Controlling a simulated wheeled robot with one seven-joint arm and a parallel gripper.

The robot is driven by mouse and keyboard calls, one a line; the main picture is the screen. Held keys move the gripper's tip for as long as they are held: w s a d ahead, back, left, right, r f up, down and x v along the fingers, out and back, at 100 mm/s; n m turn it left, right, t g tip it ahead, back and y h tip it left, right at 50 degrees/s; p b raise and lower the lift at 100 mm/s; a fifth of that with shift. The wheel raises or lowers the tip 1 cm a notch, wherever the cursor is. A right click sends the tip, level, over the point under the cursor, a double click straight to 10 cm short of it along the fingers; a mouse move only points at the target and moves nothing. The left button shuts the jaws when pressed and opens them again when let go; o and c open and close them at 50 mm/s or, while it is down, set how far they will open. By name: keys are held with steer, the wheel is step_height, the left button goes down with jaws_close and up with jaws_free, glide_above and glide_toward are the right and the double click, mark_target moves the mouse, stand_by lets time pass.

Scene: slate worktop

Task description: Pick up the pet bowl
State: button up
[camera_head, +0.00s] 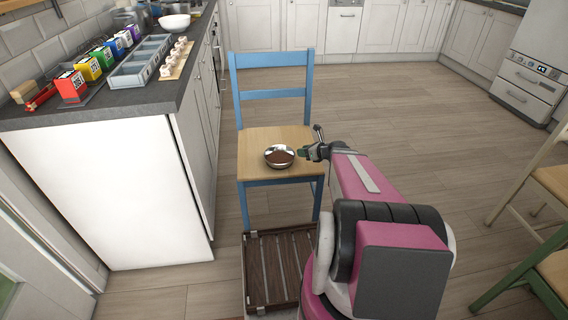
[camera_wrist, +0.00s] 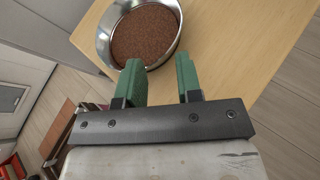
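The pet bowl (camera_head: 279,156) is a round silver metal bowl with brown, grainy contents. It stands upright on the wooden seat of a blue chair (camera_head: 262,150). My gripper (camera_head: 308,151) is just to the right of the bowl, above the seat. In the wrist view, the bowl (camera_wrist: 103,40) is at the top, left of centre. The two green fingers of my gripper (camera_wrist: 160,72) are apart with nothing between them. The left finger's tip overlaps the bowl's near rim in that view; I cannot tell whether it touches.
The chair's blue backrest (camera_head: 270,94) rises behind the bowl. A slate worktop (camera_head: 100,105) at left holds coloured boxes, a grey compartment tray (camera_head: 141,62) and a white bowl (camera_head: 174,22). Another chair (camera_head: 545,185) stands at right. Open floor (camera_head: 400,120) lies behind my arm.

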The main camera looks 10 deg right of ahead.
mark_target(280, 158)
steer(key=shift+w+d+m+t, duration=0.2)
steer(key=shift+d+m+t, duration=0.05)
steer(key=shift+d+m, duration=0.25)
steer(key=shift+w+d+m+t, duration=0.15)
steer(key=shift+d+m+t, duration=0.1)
steer(key=shift+d+m, duration=0.25)
steer(key=shift+w+a+f, duration=0.1)
steer(key=shift+w+a, duration=0.1)
steer(key=shift+w, duration=0.05)
steer(key=x, duration=1)
steer(key=shift+a, duration=0.15)
jaws_close()
